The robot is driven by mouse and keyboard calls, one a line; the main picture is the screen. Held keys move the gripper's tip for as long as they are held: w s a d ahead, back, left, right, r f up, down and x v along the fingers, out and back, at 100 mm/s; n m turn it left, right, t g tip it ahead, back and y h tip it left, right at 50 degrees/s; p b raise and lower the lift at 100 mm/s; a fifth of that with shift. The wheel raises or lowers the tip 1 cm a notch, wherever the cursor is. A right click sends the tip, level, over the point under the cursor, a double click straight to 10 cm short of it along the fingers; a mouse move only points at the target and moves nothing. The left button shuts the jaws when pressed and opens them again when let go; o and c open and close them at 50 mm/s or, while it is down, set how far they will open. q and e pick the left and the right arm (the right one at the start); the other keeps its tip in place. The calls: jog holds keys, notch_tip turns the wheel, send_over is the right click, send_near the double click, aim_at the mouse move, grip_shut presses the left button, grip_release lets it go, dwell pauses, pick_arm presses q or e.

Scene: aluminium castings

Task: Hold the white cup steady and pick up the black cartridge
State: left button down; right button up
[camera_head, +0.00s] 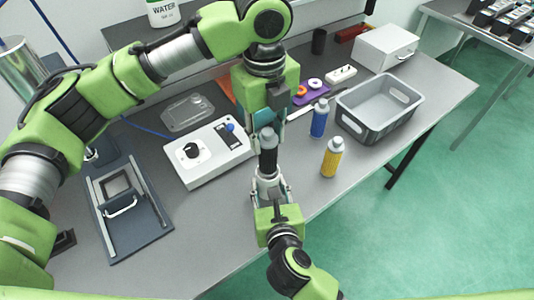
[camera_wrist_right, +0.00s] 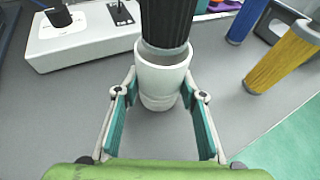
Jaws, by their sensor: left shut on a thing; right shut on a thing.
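The white cup (camera_wrist_right: 160,88) stands upright between the teal-padded fingers of my right gripper (camera_wrist_right: 160,98), which is shut on it. The cup also shows in the head view (camera_head: 268,187). The black cartridge (camera_head: 268,162), with a grey top, is upright directly above the cup. Its lower end (camera_wrist_right: 167,22) is at the cup's mouth in the wrist view; how far inside it sits is hard to tell. My left gripper (camera_head: 267,140) comes down from above and is shut on the cartridge's upper end. Its fingers partly hide that end.
A white device with a black knob (camera_head: 196,160) stands left of the cup. A blue bottle (camera_head: 319,118) and a yellow bottle (camera_head: 332,157) stand to the right, near a grey bin (camera_head: 378,128). A dark fixture (camera_head: 126,210) lies at left. The table's front edge is close to the cup.

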pick_arm(q)
notch_tip(320, 180, up, 9)
jog(key=shift+f, duration=0.15)
pick_arm(e)
jog(key=o, duration=1.2)
jog(key=shift+o, duration=0.2)
